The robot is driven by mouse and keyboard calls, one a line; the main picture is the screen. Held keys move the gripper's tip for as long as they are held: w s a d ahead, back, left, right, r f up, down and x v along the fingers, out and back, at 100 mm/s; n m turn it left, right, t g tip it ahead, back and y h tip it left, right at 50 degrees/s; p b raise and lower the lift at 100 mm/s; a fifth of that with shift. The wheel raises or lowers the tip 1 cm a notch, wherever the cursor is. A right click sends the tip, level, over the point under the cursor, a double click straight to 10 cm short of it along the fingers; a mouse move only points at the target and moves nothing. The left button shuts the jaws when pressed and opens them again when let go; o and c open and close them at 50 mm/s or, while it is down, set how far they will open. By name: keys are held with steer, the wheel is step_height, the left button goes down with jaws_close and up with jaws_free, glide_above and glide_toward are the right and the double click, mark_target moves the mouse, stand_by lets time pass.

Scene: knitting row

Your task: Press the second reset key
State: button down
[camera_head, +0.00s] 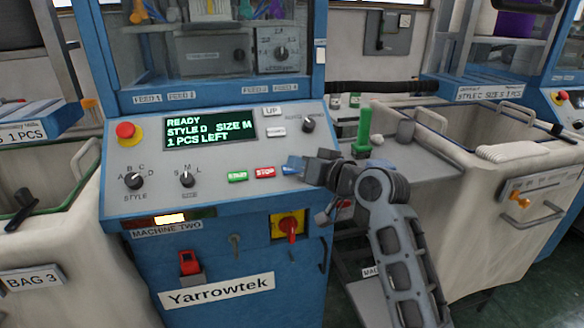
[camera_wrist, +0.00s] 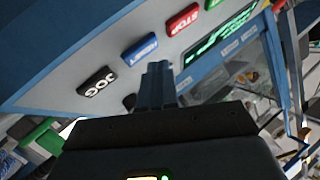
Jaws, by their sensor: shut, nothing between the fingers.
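The blue reset key (camera_head: 292,164) sits on the sloped grey panel of machine two (camera_head: 140,206), to the right of the green start key (camera_head: 237,177) and red stop key (camera_head: 264,172). In the wrist view the blue key (camera_wrist: 139,49) lies between the red stop key (camera_wrist: 181,20) and a black JOG key (camera_wrist: 96,82). My gripper (camera_head: 306,168) is shut and empty, close by the right side of the blue key. In the wrist view its closed fingertips (camera_wrist: 158,68) stand just below the blue key. I cannot tell whether they touch the panel. The JOG key is hidden in the head view.
The display (camera_head: 210,128) reads READY, STYLE D, SIZE M, 1 PCS LEFT. A green cylinder (camera_head: 364,128) stands behind my arm. Bins flank the machine.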

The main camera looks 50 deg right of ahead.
steer(key=shift+r, duration=0.1)
steer(key=s+r+p, duration=0.1)
steer(key=a+r+p, duration=0.1)
steer(key=s+r+p, duration=0.1)
steer(key=p, duration=0.1)
steer(key=shift+s+a+r, duration=0.3)
steer(key=shift+a+r, duration=0.05)
stand_by(0.7)
